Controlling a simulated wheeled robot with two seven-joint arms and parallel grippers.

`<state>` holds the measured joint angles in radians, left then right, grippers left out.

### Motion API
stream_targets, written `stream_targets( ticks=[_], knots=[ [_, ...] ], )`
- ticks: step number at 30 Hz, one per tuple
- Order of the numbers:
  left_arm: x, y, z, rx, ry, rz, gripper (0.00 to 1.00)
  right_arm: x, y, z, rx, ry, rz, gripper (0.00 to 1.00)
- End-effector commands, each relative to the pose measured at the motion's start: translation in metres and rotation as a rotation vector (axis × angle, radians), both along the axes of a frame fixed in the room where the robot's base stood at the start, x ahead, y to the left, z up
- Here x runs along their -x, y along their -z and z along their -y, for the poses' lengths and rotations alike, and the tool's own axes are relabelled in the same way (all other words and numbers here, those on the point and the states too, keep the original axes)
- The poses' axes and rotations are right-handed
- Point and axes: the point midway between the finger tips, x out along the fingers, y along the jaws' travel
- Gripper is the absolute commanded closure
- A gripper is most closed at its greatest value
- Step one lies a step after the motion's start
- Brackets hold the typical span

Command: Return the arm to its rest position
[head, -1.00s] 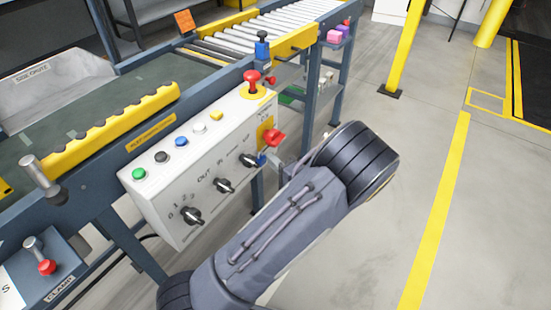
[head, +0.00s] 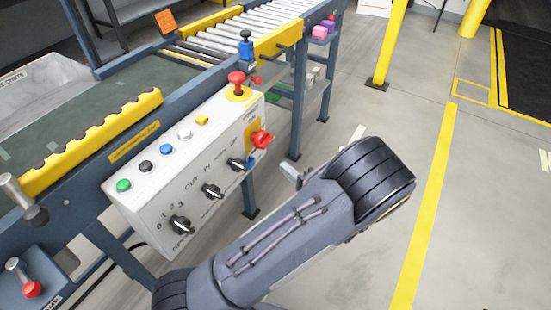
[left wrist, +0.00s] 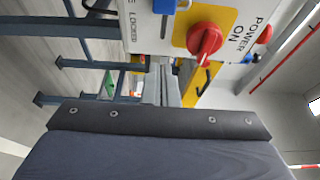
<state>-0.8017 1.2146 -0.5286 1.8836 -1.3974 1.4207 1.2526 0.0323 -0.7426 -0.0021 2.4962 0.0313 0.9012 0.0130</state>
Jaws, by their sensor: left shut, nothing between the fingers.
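My left arm reaches up from the bottom of the head view, with its dark round wrist joint at the right. My left gripper (head: 291,172) is mostly hidden behind the arm; only a small grey tip shows, just right of and below the control box (head: 185,180). In the left wrist view the gripper's fingers (left wrist: 164,84) are together with nothing between them. They are apart from the red rotary switch (left wrist: 205,40) on its yellow plate, marked POWER ON. That switch also shows in the head view (head: 262,139). My right gripper is not in view.
The box carries green, black, blue, white and yellow buttons, black knobs and a red mushroom button (head: 236,78). A roller conveyor (head: 240,35) runs behind. A yellow post (head: 388,45) stands at the right. The floor (head: 370,125) right of the arm is clear.

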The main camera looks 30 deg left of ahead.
Motion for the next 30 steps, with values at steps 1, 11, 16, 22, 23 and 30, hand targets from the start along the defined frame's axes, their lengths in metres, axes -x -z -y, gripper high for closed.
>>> stream_targets(
  ticks=[1,11,16,22,23,30],
  knots=[
    [0.002,-0.001,0.007,-0.001,0.002,0.0,1.0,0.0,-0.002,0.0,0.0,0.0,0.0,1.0],
    [0.008,0.0,0.018,-0.001,0.0,0.0,1.0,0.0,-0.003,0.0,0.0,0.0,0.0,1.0],
    [0.007,0.0,0.018,-0.001,0.0,0.001,1.0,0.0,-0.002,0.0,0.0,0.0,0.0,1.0],
    [0.007,0.0,0.017,0.0,0.0,0.001,1.0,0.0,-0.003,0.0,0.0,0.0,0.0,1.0],
    [0.008,0.0,0.017,0.002,-0.003,0.0,1.0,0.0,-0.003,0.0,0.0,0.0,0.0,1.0],
    [0.042,-0.006,-0.021,0.214,-0.212,-0.104,1.0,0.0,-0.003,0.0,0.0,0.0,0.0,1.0]
  ],
)
